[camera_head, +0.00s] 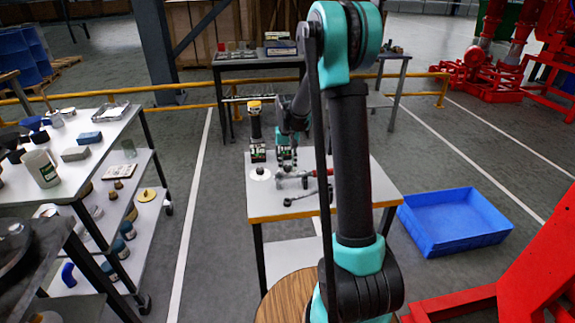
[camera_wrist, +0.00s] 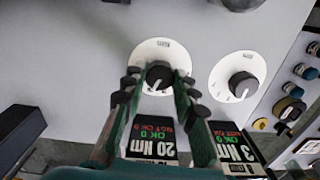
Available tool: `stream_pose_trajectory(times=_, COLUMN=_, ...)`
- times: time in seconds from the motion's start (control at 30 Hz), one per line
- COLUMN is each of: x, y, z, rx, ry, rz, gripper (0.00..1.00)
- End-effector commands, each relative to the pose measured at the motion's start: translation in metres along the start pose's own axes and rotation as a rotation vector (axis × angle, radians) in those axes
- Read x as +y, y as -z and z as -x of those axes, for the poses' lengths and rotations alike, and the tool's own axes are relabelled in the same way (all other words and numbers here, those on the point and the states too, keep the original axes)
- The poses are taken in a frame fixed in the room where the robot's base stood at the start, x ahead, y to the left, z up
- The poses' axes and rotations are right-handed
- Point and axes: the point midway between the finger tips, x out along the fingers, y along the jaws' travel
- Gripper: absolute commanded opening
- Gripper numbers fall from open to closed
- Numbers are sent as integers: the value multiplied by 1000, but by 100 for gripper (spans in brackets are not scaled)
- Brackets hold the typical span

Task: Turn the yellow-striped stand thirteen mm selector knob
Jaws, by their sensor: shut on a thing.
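In the wrist view my gripper (camera_wrist: 161,80) has a finger on each side of a black selector knob (camera_wrist: 158,74) and is shut on it. The knob sits on a round white dial (camera_wrist: 152,51). Below it is a stand's display reading 20 Nm (camera_wrist: 154,131), partly behind my fingers. To the right is a second white dial with its own black knob (camera_wrist: 242,84), untouched, by a display reading 3 Nm (camera_wrist: 233,149). In the head view the left dial (camera_head: 260,174) shows; the other is hidden. Which stand has yellow stripes I cannot tell.
The white worktable (camera_head: 362,180) has a yellow edge. A red-handled tool (camera_head: 292,177) and a dark wrench (camera_head: 303,197) lie on it. A shelf trolley (camera_head: 105,140) stands left, a blue crate (camera_head: 455,222) on the floor at right.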

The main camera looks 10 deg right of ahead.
Motion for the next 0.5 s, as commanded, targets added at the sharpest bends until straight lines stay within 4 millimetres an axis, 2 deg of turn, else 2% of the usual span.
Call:
stream_pose_trajectory(times=0.2, x=0, y=1, z=0, rx=1, ry=0, rz=-195, gripper=0)
stream_pose_trajectory(times=0.5, x=0, y=1, z=0, rx=1, ry=0, rz=-399, gripper=0)
